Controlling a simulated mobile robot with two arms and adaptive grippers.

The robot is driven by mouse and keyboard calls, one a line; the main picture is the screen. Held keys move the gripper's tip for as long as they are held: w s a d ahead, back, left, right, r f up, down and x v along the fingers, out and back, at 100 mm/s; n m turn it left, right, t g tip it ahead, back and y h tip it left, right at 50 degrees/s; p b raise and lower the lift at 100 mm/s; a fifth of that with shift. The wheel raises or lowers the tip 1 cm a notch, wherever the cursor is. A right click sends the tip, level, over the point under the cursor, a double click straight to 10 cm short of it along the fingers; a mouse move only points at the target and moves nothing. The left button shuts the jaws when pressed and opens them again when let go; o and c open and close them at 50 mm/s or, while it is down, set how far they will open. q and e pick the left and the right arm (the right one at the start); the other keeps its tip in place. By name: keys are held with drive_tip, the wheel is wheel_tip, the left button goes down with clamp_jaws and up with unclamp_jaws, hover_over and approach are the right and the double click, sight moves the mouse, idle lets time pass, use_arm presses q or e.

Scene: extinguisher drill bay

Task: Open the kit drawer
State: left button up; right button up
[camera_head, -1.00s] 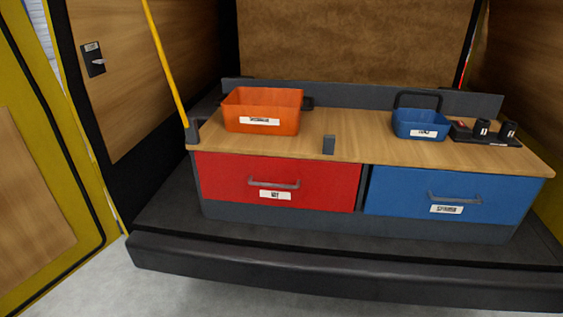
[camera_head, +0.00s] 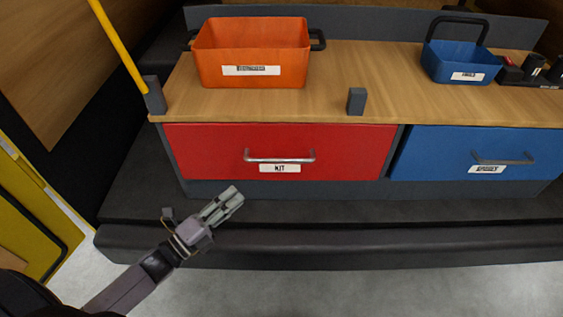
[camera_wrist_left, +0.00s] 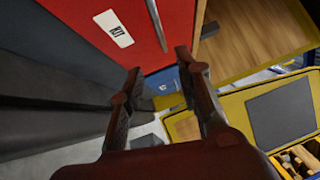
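The red kit drawer (camera_head: 215,145) is shut, in the left half of the bench front in the head view. Its bar handle (camera_head: 280,158) is grey, above a white label reading KIT (camera_head: 280,169). In the left wrist view the red front (camera_wrist_left: 75,14), the label (camera_wrist_left: 114,28) and the handle bar (camera_wrist_left: 156,25) show tilted. My left gripper (camera_head: 232,197) is below and left of the handle, apart from the drawer and empty. Its two fingers stand apart in the left wrist view (camera_wrist_left: 160,64). My right gripper is in neither view.
A blue drawer (camera_head: 435,153) is shut to the right. On the wooden top (camera_head: 200,102) stand an orange bin (camera_head: 250,50), a blue bin (camera_head: 455,62) and a grey block (camera_head: 356,101). A dark ledge (camera_head: 400,240) runs below the drawers. A yellow pole (camera_head: 118,45) stands at left.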

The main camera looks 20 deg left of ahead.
sight(281, 161)
use_arm(q)
drive_tip(key=p+x, duration=0.1)
drive_tip(key=x, duration=1.6)
drive_tip(key=shift+w+a+p, duration=0.1)
drive_tip(key=shift+w+p, duration=0.05)
drive_tip(key=shift+p, duration=0.2)
clamp_jaws()
